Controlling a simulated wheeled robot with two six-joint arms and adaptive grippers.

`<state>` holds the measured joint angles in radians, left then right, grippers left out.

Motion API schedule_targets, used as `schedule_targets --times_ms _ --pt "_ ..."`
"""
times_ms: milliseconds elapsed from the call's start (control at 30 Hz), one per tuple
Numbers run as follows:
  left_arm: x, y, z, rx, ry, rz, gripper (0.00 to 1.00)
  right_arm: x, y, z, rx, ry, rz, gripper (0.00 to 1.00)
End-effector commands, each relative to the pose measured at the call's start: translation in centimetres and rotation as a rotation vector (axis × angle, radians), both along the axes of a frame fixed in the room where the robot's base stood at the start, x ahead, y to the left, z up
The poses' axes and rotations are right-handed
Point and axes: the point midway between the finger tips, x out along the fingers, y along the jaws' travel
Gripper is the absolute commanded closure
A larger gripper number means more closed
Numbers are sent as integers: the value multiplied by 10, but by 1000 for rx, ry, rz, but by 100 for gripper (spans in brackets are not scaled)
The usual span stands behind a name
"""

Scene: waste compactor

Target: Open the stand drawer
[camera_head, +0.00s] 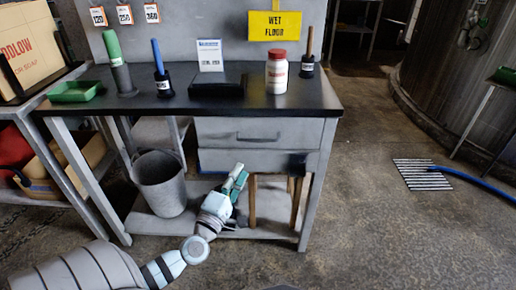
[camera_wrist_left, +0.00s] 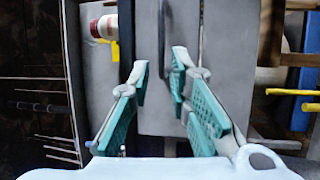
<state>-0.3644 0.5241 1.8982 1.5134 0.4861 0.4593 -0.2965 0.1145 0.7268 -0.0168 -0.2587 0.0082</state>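The stand (camera_head: 318,175) is a grey metal table with a black top. Its upper drawer (camera_head: 215,131) has a grey front with a dark bar handle (camera_head: 258,138), and appears shut. A second grey front (camera_head: 222,160) lies directly below it. My left gripper (camera_head: 238,178) is in front of the stand, below the upper handle and apart from it. In the left wrist view, my left gripper (camera_wrist_left: 160,62) is open and empty, its teal-padded fingers facing the grey drawer fronts. The handle (camera_wrist_left: 162,32) shows there as a dark bar beyond the fingertips. My right gripper is in neither view.
On the stand are a white bottle with red lid (camera_head: 277,72), a green tray (camera_head: 74,91) and a dark box (camera_head: 216,85). A grey bucket (camera_head: 160,185) stands on the lower shelf. A black block (camera_head: 297,164) sits by the right leg.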

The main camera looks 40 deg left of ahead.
Motion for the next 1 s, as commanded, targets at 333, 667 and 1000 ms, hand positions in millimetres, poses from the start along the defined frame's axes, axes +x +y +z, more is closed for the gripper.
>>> schedule_targets --times_ms 333,667,1000 --pt "83 21 14 3 0 -3 82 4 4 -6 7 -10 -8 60" --pt "130 32 22 6 5 -4 82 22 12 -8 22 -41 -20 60" --pt "133 33 23 7 6 -4 88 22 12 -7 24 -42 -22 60"
